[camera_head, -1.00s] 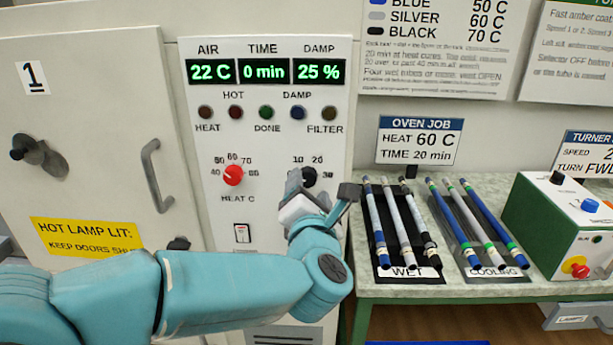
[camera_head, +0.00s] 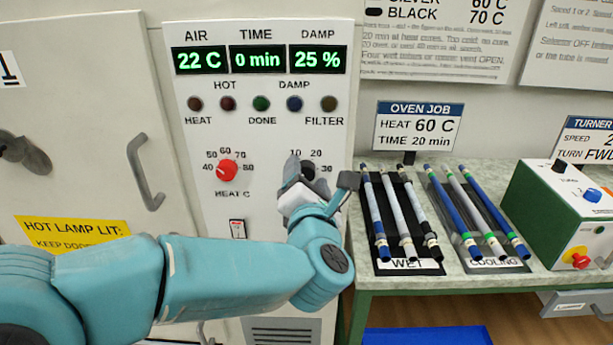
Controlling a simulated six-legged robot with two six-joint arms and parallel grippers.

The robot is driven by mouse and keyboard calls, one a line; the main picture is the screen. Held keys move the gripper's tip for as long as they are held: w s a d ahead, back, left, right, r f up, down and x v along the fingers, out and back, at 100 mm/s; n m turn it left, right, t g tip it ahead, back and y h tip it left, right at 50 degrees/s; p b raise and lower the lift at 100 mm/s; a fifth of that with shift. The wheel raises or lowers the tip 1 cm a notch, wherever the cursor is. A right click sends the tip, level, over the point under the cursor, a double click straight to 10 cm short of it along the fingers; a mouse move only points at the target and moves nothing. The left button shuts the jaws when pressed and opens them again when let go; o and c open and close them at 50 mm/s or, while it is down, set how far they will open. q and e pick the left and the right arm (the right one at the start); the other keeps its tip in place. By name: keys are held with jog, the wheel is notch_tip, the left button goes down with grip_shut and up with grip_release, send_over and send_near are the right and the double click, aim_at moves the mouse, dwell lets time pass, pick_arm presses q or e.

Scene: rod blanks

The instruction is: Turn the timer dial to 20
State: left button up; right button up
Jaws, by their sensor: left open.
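The black timer dial (camera_head: 308,171) is on the oven's control panel, right of the red heat dial (camera_head: 227,171). Labels 10, 20 and 30 show around it; its pointer is hidden. The display (camera_head: 257,60) reads TIME 0 min. My left gripper (camera_head: 319,175) is open in front of the timer dial, one finger over its left side and the other out to the right. The gripper partly covers the dial, and I cannot tell whether it touches it. My right gripper is not in view.
The oven job sign (camera_head: 418,126) reads HEAT 60 C, TIME 20 min. Right of the panel, a bench holds a wet rack (camera_head: 411,266) and a cooling rack (camera_head: 495,264) with rods, and a green turner box (camera_head: 555,225). A door handle (camera_head: 146,172) sticks out at left.

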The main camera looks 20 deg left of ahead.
pick_arm(q)
jog(key=c, duration=1)
jog(key=shift+w, duration=0.1)
jog(key=shift+c, duration=0.3)
